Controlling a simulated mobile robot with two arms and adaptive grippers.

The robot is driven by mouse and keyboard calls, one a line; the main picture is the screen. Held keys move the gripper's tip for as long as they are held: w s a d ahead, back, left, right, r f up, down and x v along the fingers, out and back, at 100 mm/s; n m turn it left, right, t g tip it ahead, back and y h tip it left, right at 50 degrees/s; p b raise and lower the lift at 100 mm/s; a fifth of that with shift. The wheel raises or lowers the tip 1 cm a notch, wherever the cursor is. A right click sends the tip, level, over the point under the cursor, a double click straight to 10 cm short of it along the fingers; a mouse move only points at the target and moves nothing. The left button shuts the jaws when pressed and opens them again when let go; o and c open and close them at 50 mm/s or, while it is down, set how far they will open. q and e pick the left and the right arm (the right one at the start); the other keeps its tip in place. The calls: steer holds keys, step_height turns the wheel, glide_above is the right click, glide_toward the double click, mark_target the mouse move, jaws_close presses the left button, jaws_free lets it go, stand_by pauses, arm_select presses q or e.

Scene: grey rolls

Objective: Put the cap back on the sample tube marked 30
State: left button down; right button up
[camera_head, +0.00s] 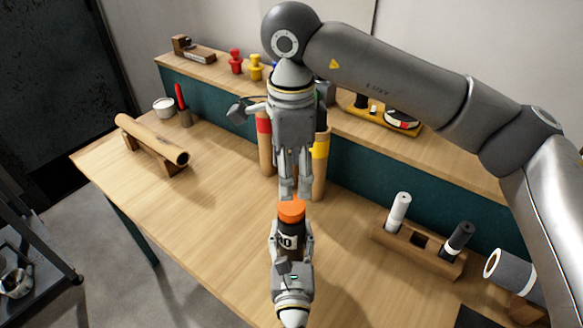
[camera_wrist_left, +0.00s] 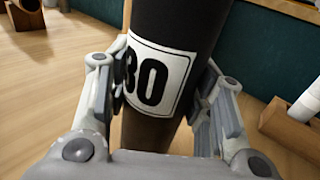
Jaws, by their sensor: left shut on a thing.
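The sample tube marked 30 (camera_head: 289,242) is dark with a white label and stands roughly upright above the table. My left gripper (camera_head: 291,250) is shut around it. In the left wrist view the label and dark body of the tube (camera_wrist_left: 172,65) sit between the fingers (camera_wrist_left: 165,105). The orange cap (camera_head: 291,211) shows at the tube's top end, in line with it; whether it is seated cannot be told. My right gripper (camera_head: 294,194) points down directly above, its fingertips at the cap's upper edge. Whether they grip the cap is unclear.
Tubes with a red band (camera_head: 264,140) and a yellow band (camera_head: 320,160) stand behind my right gripper. A wooden rack (camera_head: 418,249) with a white and a black roll is at right. A brown roll (camera_head: 152,140) lies on a stand at left. The left-front table is clear.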

mark_target(291, 205)
stand_by(0.3)
step_height(291, 205, down, 8)
steer(key=shift+f, duration=0.1)
stand_by(0.5)
steer(key=c, duration=1.1)
steer(key=shift+o, duration=0.2)
steer(key=shift+m, duration=1)
steer(key=o, duration=1.2)
